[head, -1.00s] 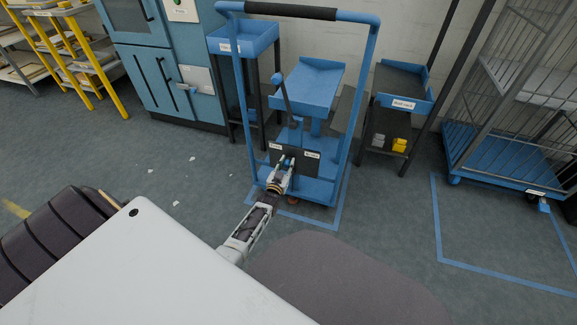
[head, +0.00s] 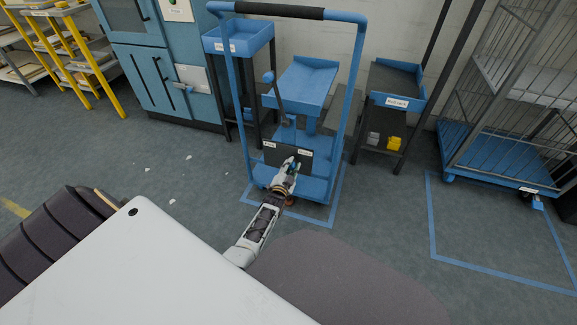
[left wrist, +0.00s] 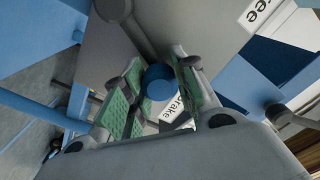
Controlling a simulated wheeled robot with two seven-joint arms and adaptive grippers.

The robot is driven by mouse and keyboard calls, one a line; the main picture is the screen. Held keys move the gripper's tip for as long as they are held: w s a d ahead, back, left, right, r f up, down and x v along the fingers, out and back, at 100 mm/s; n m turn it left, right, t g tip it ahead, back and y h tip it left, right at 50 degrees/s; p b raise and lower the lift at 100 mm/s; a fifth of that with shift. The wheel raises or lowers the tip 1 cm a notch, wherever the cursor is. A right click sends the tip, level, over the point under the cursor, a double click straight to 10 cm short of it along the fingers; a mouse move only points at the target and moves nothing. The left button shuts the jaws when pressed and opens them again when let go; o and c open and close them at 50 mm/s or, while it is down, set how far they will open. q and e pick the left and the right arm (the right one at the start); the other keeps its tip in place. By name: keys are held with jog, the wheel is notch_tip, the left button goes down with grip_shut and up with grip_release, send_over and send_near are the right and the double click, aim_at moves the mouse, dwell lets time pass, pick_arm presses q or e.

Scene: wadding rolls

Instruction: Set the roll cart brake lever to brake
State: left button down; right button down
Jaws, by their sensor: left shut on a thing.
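The roll cart (head: 348,95) is blue with a tall push frame and stands at the middle of the head view. Low on it is a dark plate (head: 279,158) with two white labels. The left wrist view shows a "Free" label (left wrist: 262,12) at the upper right and a partly hidden "Brake" label (left wrist: 170,114) behind the fingers. My left gripper (head: 293,164) is at the right part of the plate, near the right label. Its green-padded fingers are closed around the round blue knob of the brake lever (left wrist: 158,82), at the "Brake" label. The lever's shaft is mostly hidden. My right gripper is not in view.
Blue-topped stands (head: 238,40) and a dark rack (head: 397,102) flank the cart. A cage trolley (head: 500,155) is at right, a blue cabinet (head: 160,80) at left. Open floor lies left of the cart.

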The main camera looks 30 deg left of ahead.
pick_arm(q)
jog(key=shift+d+f+m, duration=0.3)
jog(key=shift+d+m, duration=0.15)
jog(key=shift+m, duration=0.15)
jog(key=c, duration=1.1)
grip_release()
jog(key=shift+w, duration=0.1)
jog(key=shift+a+r, duration=0.1)
jog(key=shift+r, duration=0.1)
jog(key=shift+r, duration=4.8)
